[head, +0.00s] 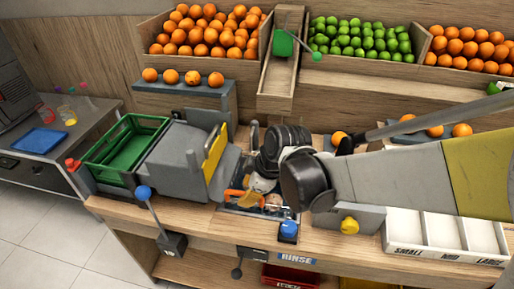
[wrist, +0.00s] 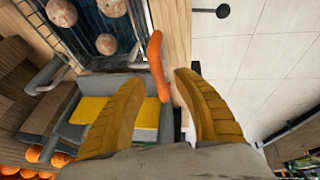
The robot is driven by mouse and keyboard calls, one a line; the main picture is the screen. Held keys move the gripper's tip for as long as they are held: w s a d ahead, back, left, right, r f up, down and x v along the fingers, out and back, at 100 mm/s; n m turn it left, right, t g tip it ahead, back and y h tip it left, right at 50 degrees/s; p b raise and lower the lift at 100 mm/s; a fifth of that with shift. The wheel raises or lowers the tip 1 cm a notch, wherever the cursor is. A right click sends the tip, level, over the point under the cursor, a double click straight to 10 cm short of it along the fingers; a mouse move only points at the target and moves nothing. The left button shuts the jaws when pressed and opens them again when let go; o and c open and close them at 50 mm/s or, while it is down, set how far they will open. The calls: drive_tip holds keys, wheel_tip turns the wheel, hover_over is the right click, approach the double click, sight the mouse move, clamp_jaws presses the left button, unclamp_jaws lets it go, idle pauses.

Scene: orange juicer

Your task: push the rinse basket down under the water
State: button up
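The rinse basket's orange handle (wrist: 157,65) shows in the wrist view beside a dark, water-filled basin (wrist: 75,45) with several round fruits (wrist: 108,45) in it. In the head view the orange handle (head: 238,194) sits at the left of the basin, and my arm hides much of the basket. My gripper (wrist: 158,78) has two yellow fingers spread apart. The handle's near end appears between the fingertips, with visible gaps on both sides. In the head view my gripper (head: 258,186) is over the basin. I cannot tell how deep the basket sits.
A grey machine with a yellow plate (head: 214,152) stands left of the basin, and a green crate (head: 125,150) beyond it. A blue knob (head: 289,228) is at the counter's front edge above the RINSE label (head: 297,259). White sorting bins (head: 440,251) are at right.

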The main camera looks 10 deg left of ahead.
drive_tip(key=shift+a+f, duration=0.1)
drive_tip(key=shift+f, duration=0.2)
clamp_jaws()
wheel_tip(320, 180, down, 11)
drive_tip(key=b, duration=0.7)
drive_tip(key=shift+r+b, duration=0.2)
drive_tip(key=shift+b, duration=0.2)
